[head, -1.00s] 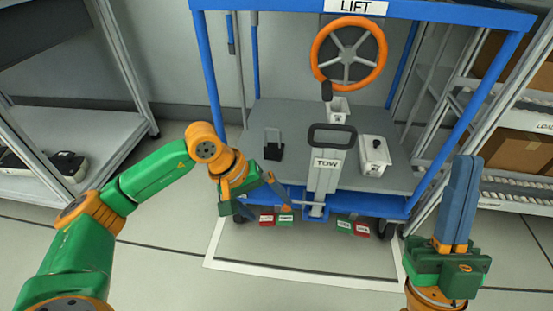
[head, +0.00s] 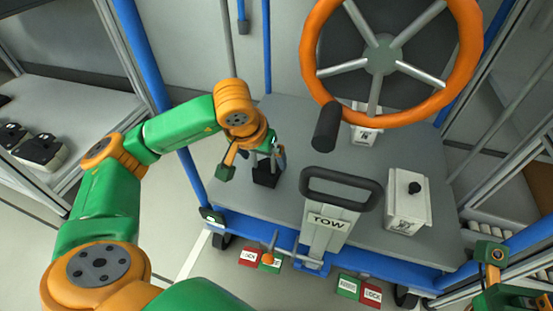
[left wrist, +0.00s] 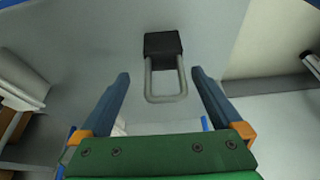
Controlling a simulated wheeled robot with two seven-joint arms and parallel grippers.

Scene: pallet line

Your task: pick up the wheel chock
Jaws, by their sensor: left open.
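The wheel chock (head: 266,173) is a small black block with a grey loop handle, on the grey deck of the blue cart. In the left wrist view the black block (left wrist: 163,43) lies past my fingertips, and its loop handle (left wrist: 165,84) reaches back between them. My left gripper (head: 253,163) is open at the chock, its fingers on either side with nothing held. It also shows in the left wrist view (left wrist: 160,76). Part of my right gripper (head: 490,258) shows at the lower right edge; its fingers cannot be made out.
The cart deck (head: 290,205) carries a white box with a black knob (head: 408,205) and another white container (head: 366,128). A large orange wheel (head: 392,55) and the TOW handle (head: 335,215) rise right of the chock. A blue post (head: 160,75) stands left.

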